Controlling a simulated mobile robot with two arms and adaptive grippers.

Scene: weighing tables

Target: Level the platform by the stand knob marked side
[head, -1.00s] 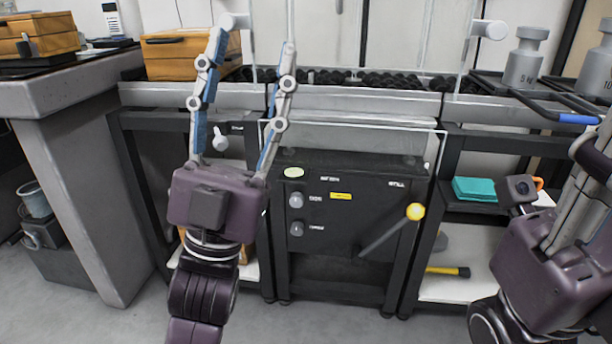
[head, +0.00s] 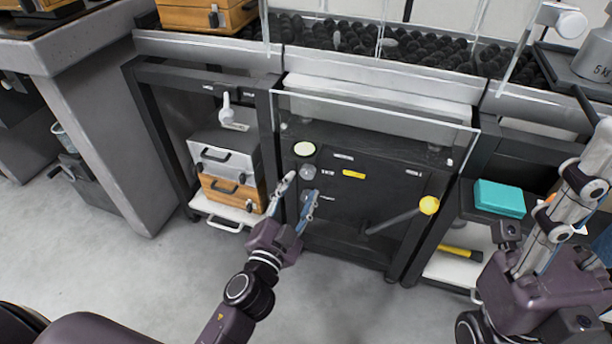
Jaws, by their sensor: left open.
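The dark stand (head: 395,185) is in the middle of the head view, under a pale grey platform slab (head: 380,102). Its front has two round grey knobs at the left: an upper knob (head: 308,172) and a lower knob (head: 309,196). Their small white labels are too blurred to read surely. A pale yellow-green disc (head: 304,149), like a level vial, sits above them. My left gripper (head: 300,185) is open, its fingertips in front of or beside the knobs; contact cannot be told. My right gripper (head: 575,190) is at the right edge, its fingertips not clear.
A lever with a yellow ball (head: 429,205) sticks out at the stand's right. A clear pane (head: 375,115) edges the stand's top. A teal box (head: 499,198) lies on the right shelf. Cases (head: 230,190) stand on the left shelf. The floor in front is free.

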